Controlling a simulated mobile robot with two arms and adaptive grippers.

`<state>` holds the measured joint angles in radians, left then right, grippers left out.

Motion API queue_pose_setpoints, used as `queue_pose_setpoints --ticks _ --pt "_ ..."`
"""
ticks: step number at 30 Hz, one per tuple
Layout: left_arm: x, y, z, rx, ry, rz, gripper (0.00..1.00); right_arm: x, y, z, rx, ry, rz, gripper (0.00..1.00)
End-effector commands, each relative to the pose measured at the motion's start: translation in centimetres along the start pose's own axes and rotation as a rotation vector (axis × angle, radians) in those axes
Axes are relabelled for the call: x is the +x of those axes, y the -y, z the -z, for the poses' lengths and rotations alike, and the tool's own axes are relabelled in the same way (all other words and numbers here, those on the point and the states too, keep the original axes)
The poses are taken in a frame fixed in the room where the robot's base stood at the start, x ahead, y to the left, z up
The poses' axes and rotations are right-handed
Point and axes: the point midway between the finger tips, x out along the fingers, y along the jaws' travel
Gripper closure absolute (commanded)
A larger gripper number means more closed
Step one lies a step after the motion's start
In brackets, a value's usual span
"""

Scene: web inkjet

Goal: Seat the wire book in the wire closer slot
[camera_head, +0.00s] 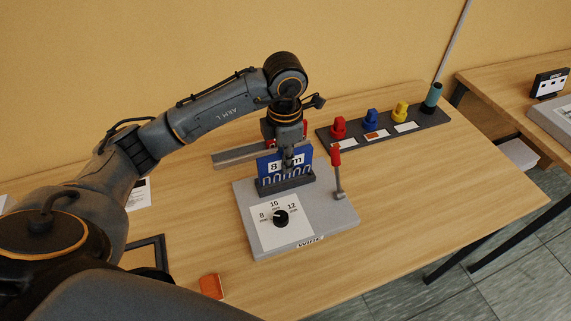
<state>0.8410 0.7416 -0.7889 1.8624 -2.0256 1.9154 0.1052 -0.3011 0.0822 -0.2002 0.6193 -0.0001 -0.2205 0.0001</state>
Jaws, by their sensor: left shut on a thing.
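The wire book (268,168) is a blue upright panel with a white "8" label and a row of pale wire loops along its lower edge. My left gripper (289,156) is above the wire closer, pointing down and shut on the book. The wire closer (322,216) is a grey block with a dark slot piece (287,186) at its back. The book's lower edge is at the slot piece; whether it is fully down in the slot I cannot tell. The closer has a dial (281,217) marked 8, 10, 12 and a red-handled lever (337,170). My right gripper is not in view.
A dark rack (437,117) with red, blue and yellow pieces and a teal cylinder (432,97) stands at the back right. A grey rail (232,156) lies behind the closer. An orange block (211,286) is near the front edge. The table's right side is clear.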

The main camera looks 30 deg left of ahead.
Motion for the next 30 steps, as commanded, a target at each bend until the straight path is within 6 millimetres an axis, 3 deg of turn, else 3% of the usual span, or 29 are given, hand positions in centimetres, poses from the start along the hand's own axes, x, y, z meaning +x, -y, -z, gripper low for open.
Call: queue_pose_setpoints --ticks 6,12,18,30 --pt "3.3 -2.4 -1.0 0.001 -0.003 0.003 1.00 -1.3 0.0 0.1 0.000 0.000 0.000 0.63" --pt "4.7 -3.4 -1.3 0.001 -0.004 0.002 1.00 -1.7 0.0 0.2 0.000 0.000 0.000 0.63" --pt "7.2 -3.3 -1.3 0.002 -0.004 0.004 1.00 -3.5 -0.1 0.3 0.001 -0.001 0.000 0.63" --pt "8.2 -3.4 -1.4 0.003 -0.001 0.000 1.00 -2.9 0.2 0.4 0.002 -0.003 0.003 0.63"
